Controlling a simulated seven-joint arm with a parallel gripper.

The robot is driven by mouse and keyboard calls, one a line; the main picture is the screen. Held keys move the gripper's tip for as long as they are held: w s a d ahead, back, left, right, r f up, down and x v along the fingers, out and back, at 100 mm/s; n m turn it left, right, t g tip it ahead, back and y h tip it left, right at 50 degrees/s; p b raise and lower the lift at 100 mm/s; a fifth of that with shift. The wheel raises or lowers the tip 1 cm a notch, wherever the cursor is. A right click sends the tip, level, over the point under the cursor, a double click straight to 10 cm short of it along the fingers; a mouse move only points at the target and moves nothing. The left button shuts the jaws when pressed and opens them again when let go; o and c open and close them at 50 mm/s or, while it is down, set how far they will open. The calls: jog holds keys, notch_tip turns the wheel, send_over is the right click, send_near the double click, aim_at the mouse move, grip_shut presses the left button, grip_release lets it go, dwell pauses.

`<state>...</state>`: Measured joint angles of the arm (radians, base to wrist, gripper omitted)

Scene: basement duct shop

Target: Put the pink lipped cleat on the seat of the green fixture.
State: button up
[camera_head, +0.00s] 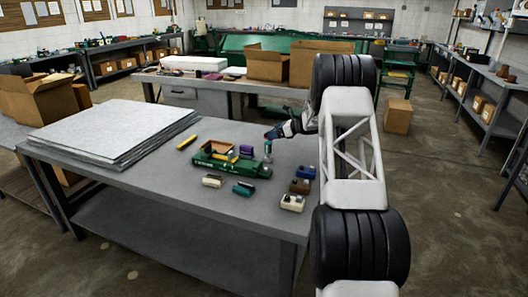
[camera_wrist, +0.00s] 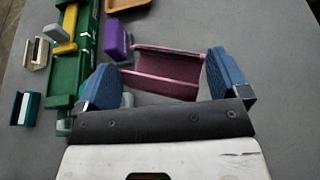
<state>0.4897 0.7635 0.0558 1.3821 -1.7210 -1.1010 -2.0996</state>
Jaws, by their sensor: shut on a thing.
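The pink lipped cleat (camera_wrist: 168,68) is between the blue fingers of my gripper (camera_wrist: 168,82) in the wrist view, a channel shape with raised long edges. My gripper is shut on it. In the head view my gripper (camera_head: 268,150) is over the workbench at the right end of the green fixture, and I cannot make out the cleat there. The long green fixture (camera_wrist: 68,80) lies left of my gripper in the wrist view; it also shows in the head view (camera_head: 230,166). A yellow block (camera_wrist: 66,33) and a grey piece sit on it. My left finger hides part of its near end.
A purple block (camera_wrist: 117,42) and a tan tray (camera_wrist: 127,4) lie close to the fixture. Cream (camera_head: 212,181) and teal (camera_head: 244,188) blocks lie in front of it. Several small blocks lie to the right. Grey sheets (camera_head: 115,130) cover the bench's left part.

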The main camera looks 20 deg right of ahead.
send_over(275, 153)
jog(key=shift+s+f, duration=0.2)
jog(key=shift+f, duration=2.3)
jog(key=shift+f, duration=1.8)
jog(key=shift+f, duration=0.1)
jog(key=o, duration=0.6)
jog(key=shift+c, duration=0.2)
jog(key=shift+v, duration=6.05)
